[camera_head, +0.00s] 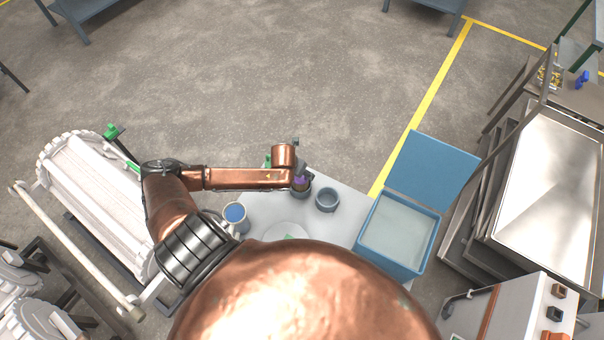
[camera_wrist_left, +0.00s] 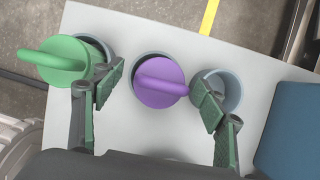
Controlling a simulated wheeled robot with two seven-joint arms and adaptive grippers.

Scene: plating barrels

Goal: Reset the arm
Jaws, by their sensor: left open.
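My left gripper (camera_head: 302,174) is over the far part of the white table in the head view. In the left wrist view its two green-padded fingers (camera_wrist_left: 159,93) stand wide apart, with nothing gripped. Between them and beyond is a purple round piece with a bar handle (camera_wrist_left: 158,90), seated in a grey cup. It shows as a small purple patch (camera_head: 299,182) in the head view, partly hidden by the gripper. A green round piece with a handle (camera_wrist_left: 60,60) lies over another cup at the left, beside the left finger. My right gripper is not in view.
A grey cup (camera_head: 327,199) and a cup with blue inside (camera_head: 235,213) stand on the white table (camera_head: 345,230). A blue bin (camera_head: 399,232) with raised lid is to the right. A white ribbed barrel (camera_head: 95,205) is at the left. Open floor lies beyond.

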